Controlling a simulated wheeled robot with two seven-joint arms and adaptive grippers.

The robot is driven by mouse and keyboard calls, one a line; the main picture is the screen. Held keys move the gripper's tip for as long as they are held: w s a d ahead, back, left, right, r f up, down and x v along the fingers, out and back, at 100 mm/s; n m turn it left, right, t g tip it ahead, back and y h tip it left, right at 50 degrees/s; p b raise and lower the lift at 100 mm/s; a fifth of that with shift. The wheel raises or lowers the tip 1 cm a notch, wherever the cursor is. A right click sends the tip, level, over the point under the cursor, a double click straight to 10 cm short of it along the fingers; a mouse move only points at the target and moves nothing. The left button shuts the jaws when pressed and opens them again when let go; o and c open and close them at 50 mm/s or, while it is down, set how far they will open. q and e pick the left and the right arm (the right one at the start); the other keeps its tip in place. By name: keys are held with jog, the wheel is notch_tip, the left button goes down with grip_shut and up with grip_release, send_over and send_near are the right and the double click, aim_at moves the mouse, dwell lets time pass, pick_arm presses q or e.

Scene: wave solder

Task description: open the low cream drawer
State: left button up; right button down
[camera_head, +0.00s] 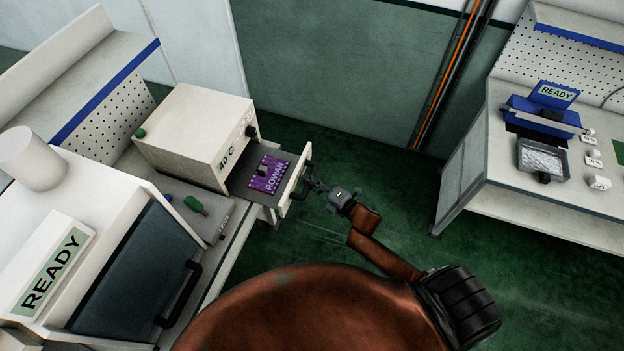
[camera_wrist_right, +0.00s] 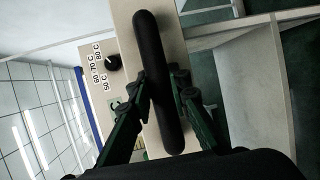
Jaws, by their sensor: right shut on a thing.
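The low cream drawer (camera_head: 295,187) stands pulled out from the front of the cream box (camera_head: 187,130) marked "40 C" in the head view. A purple board (camera_head: 269,176) labelled ROWAN lies inside it. My right gripper (camera_head: 318,188) is at the drawer's front, shut on its black handle (camera_head: 309,176). In the right wrist view the dark fingers (camera_wrist_right: 161,88) lie on either side of the black handle (camera_wrist_right: 153,50), against the cream drawer front (camera_wrist_right: 123,30). My left gripper is not in view.
A cream machine with a READY sign (camera_head: 57,268) and a dark door (camera_head: 135,275) stands at the near left. Another bench (camera_head: 545,200) stands at right. Green floor (camera_head: 330,150) is clear between them.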

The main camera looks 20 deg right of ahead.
jog(key=shift+d, duration=0.1)
jog(key=c, duration=1.8)
grip_release()
jog(key=shift+o, duration=0.2)
jog(key=shift+s, duration=0.1)
jog(key=v, duration=1.1)
jog(key=shift+s+d+r, duration=0.15)
jog(key=shift+s, duration=0.2)
